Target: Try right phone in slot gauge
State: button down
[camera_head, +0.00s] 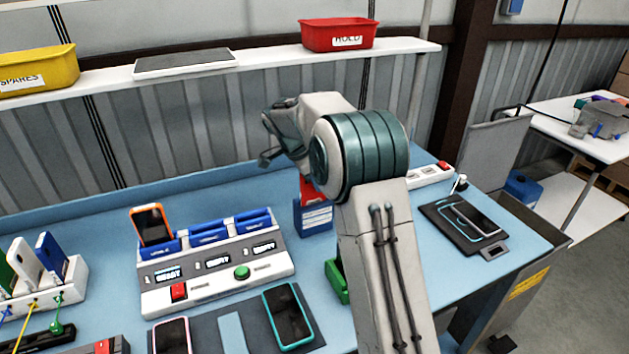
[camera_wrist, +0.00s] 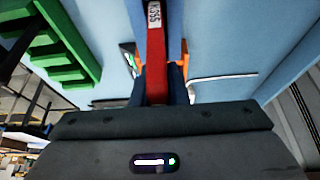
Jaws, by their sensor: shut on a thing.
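My gripper (camera_wrist: 160,70) is shut on a narrow red thing (camera_wrist: 156,40) with a white printed label, seen edge-on in the wrist view. Dark blue parts flank its near end. In the head view, my arm hides most of the gripper, and a red thing (camera_head: 311,187) shows just above a blue block (camera_head: 313,218) with a white label, probably the slot gauge. I cannot tell whether red and blue touch or how deep the red thing sits. A teal-edged phone (camera_head: 288,317) and a pink-edged phone (camera_head: 172,337) lie on the dark mat at the front.
A test station (camera_head: 215,272) holds an orange phone (camera_head: 152,225) upright. A green stepped block (camera_head: 337,281) stands near my arm and shows in the wrist view (camera_wrist: 60,45). A dark tray (camera_head: 440,217) with a phone lies right. The red HOLD bin (camera_head: 338,34) is on the shelf.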

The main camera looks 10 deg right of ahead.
jog(key=shift+f+b, duration=0.75)
jog(key=shift+f, duration=0.2)
dwell(0.6)
dwell(0.9)
jog(key=c, duration=1.3)
grip_release()
jog(key=shift+c, duration=0.2)
jog(key=shift+r, duration=0.2)
jog(key=shift+r+p, duration=0.35)
jog(key=shift+r, duration=0.2)
grip_shut()
jog(key=shift+f, duration=0.1)
dwell(0.3)
